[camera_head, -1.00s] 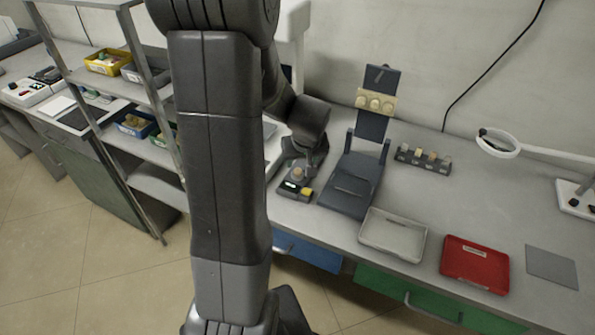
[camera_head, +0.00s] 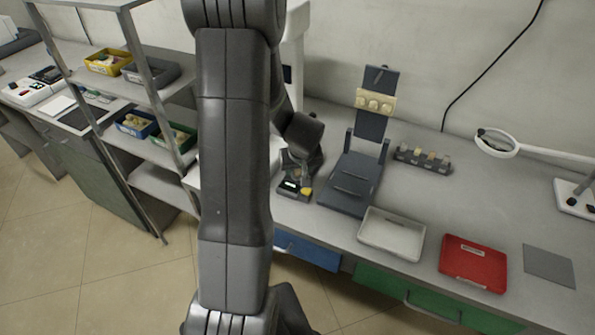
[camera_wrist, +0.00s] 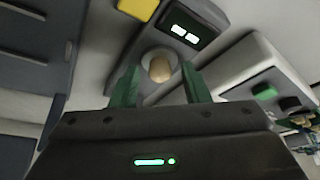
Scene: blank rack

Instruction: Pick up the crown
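The crown is a small tan, rounded piece (camera_wrist: 160,69) in a pale round cup on a dark device. The device (camera_head: 291,187) has a lit display and a yellow button; it also shows in the wrist view (camera_wrist: 185,25). My gripper (camera_wrist: 160,84) is open, its two green fingers on either side of the crown with a visible gap on each side. In the head view my gripper (camera_head: 306,181) is low over the device and the crown cannot be made out there.
A dark stand (camera_head: 352,187) is close right of the device. Farther right are a white tray (camera_head: 392,252), a red tray (camera_head: 473,282) and a grey mat (camera_head: 549,265). A small rack (camera_head: 423,158) with several pieces stands behind. Shelves with bins (camera_head: 137,124) are at left.

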